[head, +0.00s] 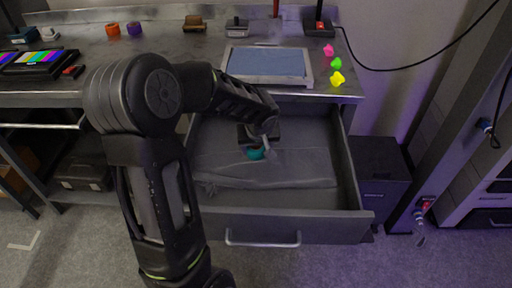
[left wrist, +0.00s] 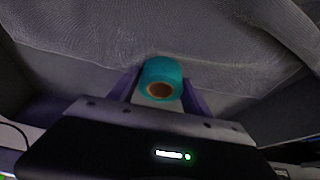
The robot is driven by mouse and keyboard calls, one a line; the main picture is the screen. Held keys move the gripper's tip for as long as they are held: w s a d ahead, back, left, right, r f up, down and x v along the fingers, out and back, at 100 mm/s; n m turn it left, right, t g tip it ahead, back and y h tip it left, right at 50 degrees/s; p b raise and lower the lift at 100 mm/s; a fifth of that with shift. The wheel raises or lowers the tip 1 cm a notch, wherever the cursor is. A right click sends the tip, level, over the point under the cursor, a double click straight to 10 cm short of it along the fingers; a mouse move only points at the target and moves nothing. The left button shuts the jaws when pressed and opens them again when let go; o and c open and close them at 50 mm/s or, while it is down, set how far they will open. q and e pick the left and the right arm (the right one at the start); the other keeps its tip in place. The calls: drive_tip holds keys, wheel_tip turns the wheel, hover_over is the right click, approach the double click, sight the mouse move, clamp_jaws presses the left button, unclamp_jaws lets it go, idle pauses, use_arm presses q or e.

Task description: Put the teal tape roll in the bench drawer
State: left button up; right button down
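The teal tape roll (head: 255,154) shows as a small teal patch at my left gripper in the head view, partly hidden by the gripper. In the left wrist view the roll (left wrist: 161,78) sits between the two fingers of my left gripper (left wrist: 160,92), with a finger against each side and its brown core facing the camera. My left gripper (head: 262,149) is inside the outline of the bench drawer (head: 290,225), which is pulled open. I cannot tell whether the roll touches the drawer bottom. My right gripper is not in view.
A grey cloth (head: 275,168) lies in the drawer. The bench top (head: 190,62) above carries a blue-topped tray (head: 268,64), pink, green and yellow pieces (head: 337,78), and orange and purple rolls (head: 134,29). A dark cabinet (head: 381,180) stands right of the drawer.

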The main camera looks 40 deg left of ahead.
use_arm(q)
drive_tip(key=shift+o, duration=1.2)
drive_tip(key=shift+s+d+f, duration=0.1)
drive_tip(key=shift+s+f, duration=0.3)
drive_tip(key=shift+f, duration=0.2)
drive_tip(key=shift+r+p, duration=0.65)
drive_tip(key=shift+p, duration=0.3)
drive_tip(key=shift+r, duration=0.4)
drive_tip(key=v, duration=1.1)
drive_tip(key=shift+w+r, duration=0.2)
drive_tip(key=shift+r, duration=0.05)
